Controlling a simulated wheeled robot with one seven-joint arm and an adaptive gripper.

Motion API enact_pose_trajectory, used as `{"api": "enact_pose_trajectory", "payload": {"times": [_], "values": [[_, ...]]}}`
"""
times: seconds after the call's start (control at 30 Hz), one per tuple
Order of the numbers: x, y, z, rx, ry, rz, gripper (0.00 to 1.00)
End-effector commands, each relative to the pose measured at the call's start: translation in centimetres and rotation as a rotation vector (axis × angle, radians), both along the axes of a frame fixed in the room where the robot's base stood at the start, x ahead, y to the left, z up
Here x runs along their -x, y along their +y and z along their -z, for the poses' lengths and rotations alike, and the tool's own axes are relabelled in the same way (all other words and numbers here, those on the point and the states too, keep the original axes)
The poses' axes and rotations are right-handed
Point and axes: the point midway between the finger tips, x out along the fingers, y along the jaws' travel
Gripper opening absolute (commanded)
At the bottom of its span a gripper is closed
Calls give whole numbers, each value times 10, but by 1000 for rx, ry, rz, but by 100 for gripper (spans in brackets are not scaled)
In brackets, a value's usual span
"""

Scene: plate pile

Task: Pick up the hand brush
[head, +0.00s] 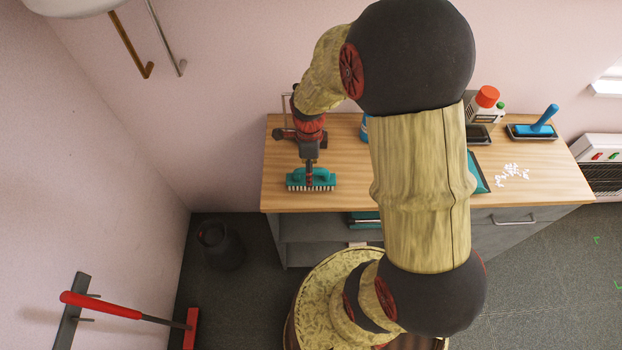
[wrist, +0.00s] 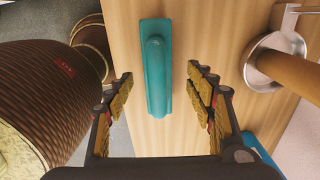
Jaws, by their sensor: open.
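The hand brush (head: 297,178) is teal with pale bristles and lies bristles down near the front left of the wooden counter. In the wrist view the brush (wrist: 155,65) shows from above, its raised handle running up and down the picture. My gripper (head: 312,180) is above the brush in the head view, hiding part of it. In the wrist view my gripper (wrist: 160,92) is open, with one finger on each side of the brush's lower end and nothing held. I cannot tell the exact height between the fingertips and the brush.
The wooden counter (head: 350,195) also bears a white bottle with a red cap (head: 486,98), a blue-handled tool in a tray (head: 540,122) and white bits (head: 512,174). A round metal holder (wrist: 272,62) stands right of the brush. A dark bin (head: 220,245) is on the floor.

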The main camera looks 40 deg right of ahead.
Motion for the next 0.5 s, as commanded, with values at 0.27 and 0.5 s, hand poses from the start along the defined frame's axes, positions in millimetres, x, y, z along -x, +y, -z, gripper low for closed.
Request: {"api": "enact_pose_trajectory", "payload": {"times": [0.27,0.5], "values": [[6,-2,40,-1,3,-1,55],[5,-3,46,0,0,-1,55]]}}
